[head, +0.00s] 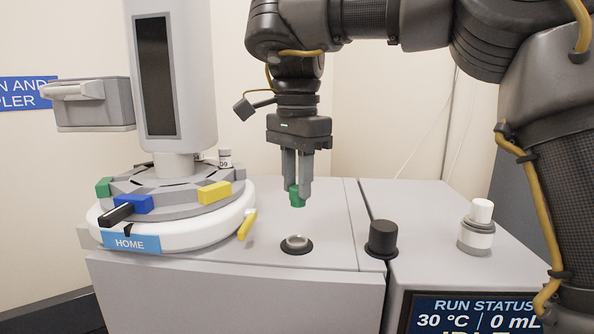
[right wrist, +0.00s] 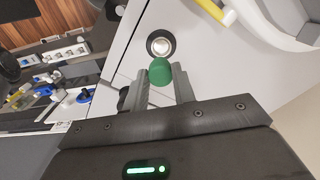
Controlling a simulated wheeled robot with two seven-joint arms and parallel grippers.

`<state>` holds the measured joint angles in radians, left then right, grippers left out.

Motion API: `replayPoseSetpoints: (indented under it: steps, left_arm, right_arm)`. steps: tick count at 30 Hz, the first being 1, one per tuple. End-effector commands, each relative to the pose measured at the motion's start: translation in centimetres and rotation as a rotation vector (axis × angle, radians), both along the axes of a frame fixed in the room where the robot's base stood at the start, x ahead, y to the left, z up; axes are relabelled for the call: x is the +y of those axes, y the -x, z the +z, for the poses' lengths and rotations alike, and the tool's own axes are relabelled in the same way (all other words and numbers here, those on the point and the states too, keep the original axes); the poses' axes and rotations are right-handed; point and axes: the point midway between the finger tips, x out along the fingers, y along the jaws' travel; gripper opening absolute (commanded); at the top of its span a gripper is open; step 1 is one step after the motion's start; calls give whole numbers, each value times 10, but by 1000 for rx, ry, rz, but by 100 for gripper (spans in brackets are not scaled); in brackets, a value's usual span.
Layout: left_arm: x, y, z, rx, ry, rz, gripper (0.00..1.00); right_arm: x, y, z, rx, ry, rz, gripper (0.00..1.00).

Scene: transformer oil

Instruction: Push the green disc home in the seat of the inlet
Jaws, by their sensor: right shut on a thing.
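The green disc (head: 297,197) is held between the fingertips of my right gripper (head: 297,185), which points down. It also shows in the right wrist view (right wrist: 161,71), at the tips of both fingers. The inlet (head: 297,243) is a round metal seat with a dark ring on the grey cabinet top. The disc is above the inlet and apart from it. In the right wrist view the open inlet (right wrist: 160,46) shows just beyond the disc. My left gripper is not in view.
A round carousel (head: 180,205) with coloured blocks and a HOME label stands left of the inlet. A black knob (head: 382,240) stands to its right. A white-capped bottle (head: 477,228) is farther right, above a status screen (head: 475,314). The cabinet top around the inlet is clear.

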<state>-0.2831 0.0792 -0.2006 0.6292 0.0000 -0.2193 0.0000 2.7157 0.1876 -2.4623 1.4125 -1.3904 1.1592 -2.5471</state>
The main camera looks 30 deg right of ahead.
Motion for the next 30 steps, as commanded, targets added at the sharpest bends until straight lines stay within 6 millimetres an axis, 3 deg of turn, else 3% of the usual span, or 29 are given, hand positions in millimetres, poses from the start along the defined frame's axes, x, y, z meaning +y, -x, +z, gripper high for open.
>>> replayPoseSetpoints:
  steps: [8, 18, 30]
  left_arm:
    - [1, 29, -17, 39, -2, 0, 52]
    - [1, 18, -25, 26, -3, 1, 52]
    - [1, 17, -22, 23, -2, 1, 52]
  right_arm:
    - [0, 0, -33, 2, -1, 2, 5]
    - [0, 0, -54, 0, -1, 0, 5]
    - [0, 0, -55, 0, -1, 0, 5]
